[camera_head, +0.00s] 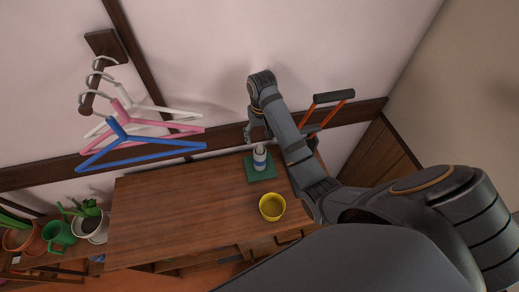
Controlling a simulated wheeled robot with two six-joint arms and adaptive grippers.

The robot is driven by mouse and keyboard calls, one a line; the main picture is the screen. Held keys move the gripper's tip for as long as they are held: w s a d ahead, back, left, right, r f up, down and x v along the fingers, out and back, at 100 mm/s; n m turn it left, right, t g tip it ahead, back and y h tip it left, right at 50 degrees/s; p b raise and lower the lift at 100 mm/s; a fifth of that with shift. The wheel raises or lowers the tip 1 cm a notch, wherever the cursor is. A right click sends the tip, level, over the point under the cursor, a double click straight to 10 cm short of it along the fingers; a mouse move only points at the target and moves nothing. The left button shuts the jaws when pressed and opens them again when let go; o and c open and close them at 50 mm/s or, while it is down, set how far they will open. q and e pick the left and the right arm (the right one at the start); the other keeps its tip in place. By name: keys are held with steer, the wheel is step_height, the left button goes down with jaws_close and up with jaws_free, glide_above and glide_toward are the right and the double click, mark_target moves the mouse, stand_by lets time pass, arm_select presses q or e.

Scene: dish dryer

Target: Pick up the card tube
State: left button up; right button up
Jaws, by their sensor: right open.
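A small upright cylinder (260,158), white with a blue band, stands on a green square mat (262,176) at the back right of the wooden table; it is the only tube-like thing that I make out. My right arm reaches in from the right. Its gripper (249,137) hangs just behind and to the left of the cylinder, above the table's back edge. It is open and looks empty, apart from the cylinder. The fingers are small and partly hidden by the wrist. My left gripper is out of view.
A yellow cup (272,216) stands in front of the mat. The left of the table (170,215) is clear. Blue, pink and white hangers (140,146) hang at the left wall. Potted plants (92,228) stand at lower left. An orange-framed object with a black handle (333,97) is behind my arm.

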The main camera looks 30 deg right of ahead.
mark_target(261, 145)
steer(key=shift+s+a+f+b, duration=0.2)
steer(key=shift+s+f, duration=0.15)
steer(key=shift+f, duration=0.25)
steer(key=shift+s+a+f+b, duration=0.2)
steer(key=shift+s+f, duration=0.15)
steer(key=shift+f, duration=0.25)
steer(key=shift+w+d+f+p, duration=0.1)
steer(key=shift+f+p, duration=0.05)
steer(key=shift+f, duration=0.35)
steer(key=shift+w+f+p, duration=0.1)
steer(key=shift+f+p, duration=0.05)
steer(key=shift+f, duration=0.35)
steer(key=shift+w+d+f, duration=0.1)
steer(key=shift+w+f, duration=0.1)
steer(key=shift+f, duration=0.05)
steer(key=shift+s+f+p, duration=0.1)
steer(key=shift+f+p, duration=0.4)
steer(key=shift+f, duration=0.1)
steer(key=f, duration=0.2)
steer(key=shift+a+f+p, duration=0.35)
steer(key=shift+f, duration=0.6)
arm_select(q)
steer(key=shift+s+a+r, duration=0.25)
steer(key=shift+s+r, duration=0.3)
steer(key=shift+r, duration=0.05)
arm_select(e)
steer(key=c, duration=0.8)
